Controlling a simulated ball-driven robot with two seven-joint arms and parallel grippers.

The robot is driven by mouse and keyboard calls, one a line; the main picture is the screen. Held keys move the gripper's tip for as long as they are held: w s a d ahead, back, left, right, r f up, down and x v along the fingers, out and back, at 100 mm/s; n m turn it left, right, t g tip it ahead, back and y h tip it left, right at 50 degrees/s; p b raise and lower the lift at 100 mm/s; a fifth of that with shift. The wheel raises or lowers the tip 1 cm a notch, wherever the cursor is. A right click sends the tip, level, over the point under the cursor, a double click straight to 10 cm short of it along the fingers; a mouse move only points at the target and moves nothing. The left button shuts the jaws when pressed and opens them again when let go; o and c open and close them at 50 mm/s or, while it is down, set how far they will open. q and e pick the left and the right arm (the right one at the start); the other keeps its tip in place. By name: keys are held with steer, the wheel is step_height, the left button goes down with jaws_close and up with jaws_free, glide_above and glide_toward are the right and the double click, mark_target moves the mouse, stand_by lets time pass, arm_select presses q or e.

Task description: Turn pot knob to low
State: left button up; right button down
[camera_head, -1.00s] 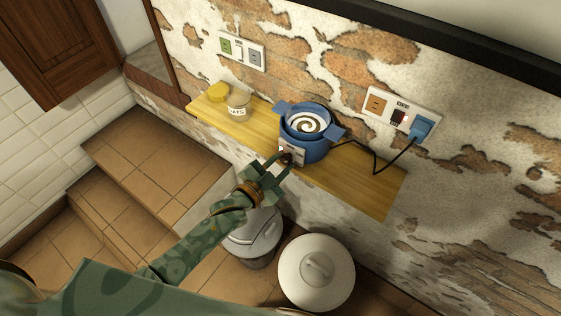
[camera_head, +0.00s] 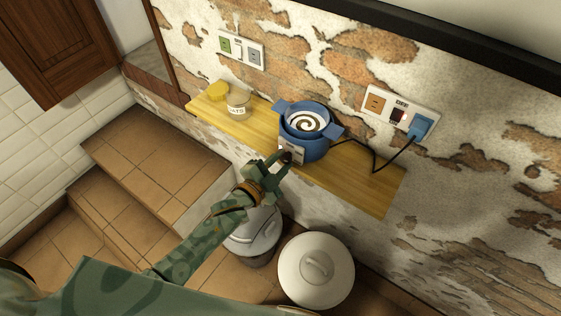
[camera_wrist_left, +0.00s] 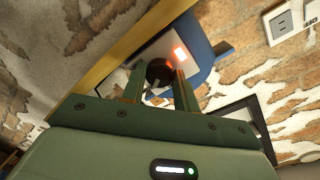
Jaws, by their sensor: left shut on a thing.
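The blue pot (camera_head: 303,148) stands on a wooden shelf and holds a white and dark spiral of contents. A pale control panel (camera_head: 292,151) is on its front, with a dark knob (camera_head: 286,157). The knob's pointer and markings are too small to read. My right gripper is not in view.
A black cord runs from the pot to a blue plug (camera_head: 420,127) in the wall. Lidded bins (camera_head: 316,270) stand below. The shelf's right end is clear.

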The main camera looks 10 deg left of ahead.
arm_select(q)
steer(key=o, duration=1)
steer(key=p+v, duration=0.1)
steer(key=v, duration=1.5)
steer(key=shift+s, duration=0.2)
